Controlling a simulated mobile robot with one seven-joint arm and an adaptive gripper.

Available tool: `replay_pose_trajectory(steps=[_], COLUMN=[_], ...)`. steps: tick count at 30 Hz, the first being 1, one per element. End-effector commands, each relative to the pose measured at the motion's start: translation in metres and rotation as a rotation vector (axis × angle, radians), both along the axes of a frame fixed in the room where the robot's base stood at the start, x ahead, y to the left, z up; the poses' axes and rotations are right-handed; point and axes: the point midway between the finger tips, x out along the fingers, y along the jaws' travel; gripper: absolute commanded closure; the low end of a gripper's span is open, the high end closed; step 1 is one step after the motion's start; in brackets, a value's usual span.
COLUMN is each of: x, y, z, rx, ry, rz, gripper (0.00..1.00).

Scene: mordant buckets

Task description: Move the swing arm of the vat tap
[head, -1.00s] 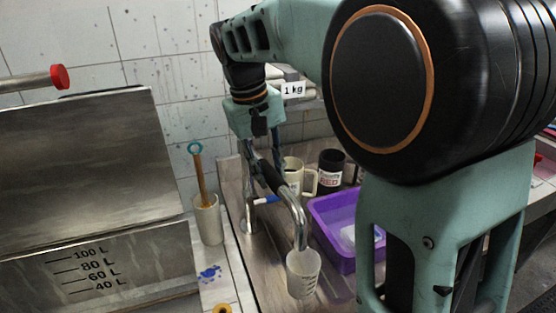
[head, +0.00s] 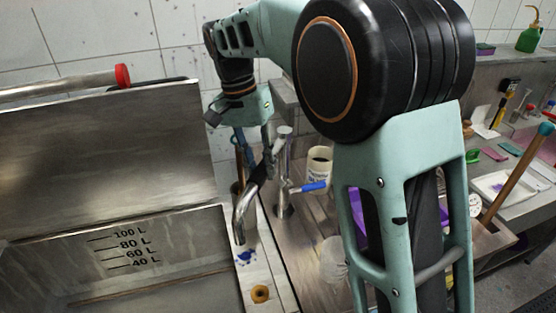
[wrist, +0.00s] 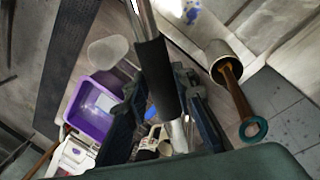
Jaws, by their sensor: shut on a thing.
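The tap's swing arm is a chrome pipe (head: 241,214) with a black sleeve (head: 262,172). It slants from the upright tap post (head: 284,150) down to the left. Its bent outlet appears by the right edge of the steel vat (head: 60,225). My gripper (head: 254,160) is shut on the black sleeve. In the wrist view the sleeve (wrist: 154,75) lies between the two fingers of my gripper (wrist: 158,92). A blue lever (head: 314,186) sticks out right from the post. My gripper hides part of the arm's inner end.
A white beaker (head: 334,262) and a purple tub (wrist: 92,110) stand on the bench, partly behind my arm in the head view. A mug (head: 319,164) stands behind the tap. The holder (wrist: 222,57) with a wooden-handled tool is close to the gripper.

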Motion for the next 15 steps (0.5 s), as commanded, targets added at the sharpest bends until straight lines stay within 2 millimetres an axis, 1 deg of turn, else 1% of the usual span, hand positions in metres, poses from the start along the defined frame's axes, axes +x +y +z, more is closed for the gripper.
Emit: replay_pose_trajectory(steps=[1,6,15], x=[0.003,0.013,0.026], y=[0.008,0.026,0.044], z=[0.003,0.001,0.001], rx=[0.003,0.003,0.002], ry=[-0.001,-0.003,-0.004], rz=[-0.037,-0.173,-0.331], gripper=[1.0,1.0,1.0])
